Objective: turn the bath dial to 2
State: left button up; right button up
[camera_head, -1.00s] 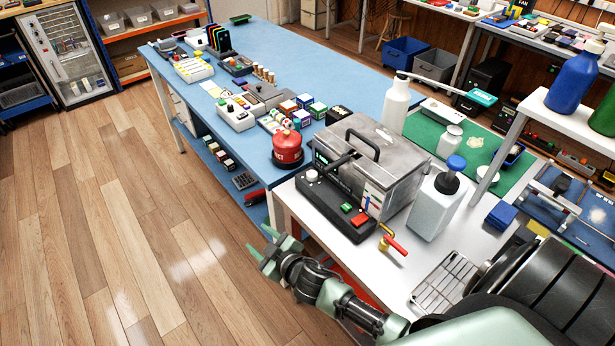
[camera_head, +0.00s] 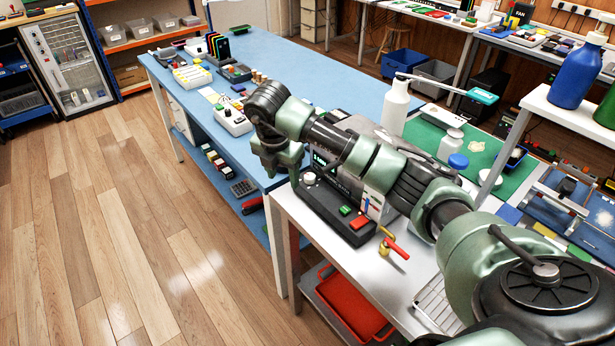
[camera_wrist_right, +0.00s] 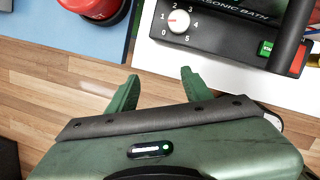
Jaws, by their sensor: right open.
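The ultrasonic bath has a black control panel (camera_head: 345,212) at the front of the white-topped table. Its white dial (camera_wrist_right: 179,21) carries a small red mark on its left side, which seems to face the 1, inside a ring of printed numbers. The dial also shows in the head view (camera_head: 309,179). My right gripper (camera_wrist_right: 157,82) is open and empty. In the wrist view its two green fingers are apart, with the dial beyond them, and neither touches it. In the head view my right arm hides much of the bath. My left gripper is not in view.
A green button (camera_wrist_right: 266,47) and a red switch sit right of the dial. A red-handled valve (camera_head: 394,247) stands at the table's front. A red round object (camera_wrist_right: 95,8) is on the blue bench. A white bottle (camera_head: 395,105) stands behind the bath.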

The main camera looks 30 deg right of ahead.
jog(key=m+h, duration=0.2)
send_near(309, 176)
jog(key=p+x, duration=0.1)
jog(key=x, duration=0.7)
jog(key=shift+f, duration=0.15)
jog(key=shift+d, duration=0.1)
grip_shut()
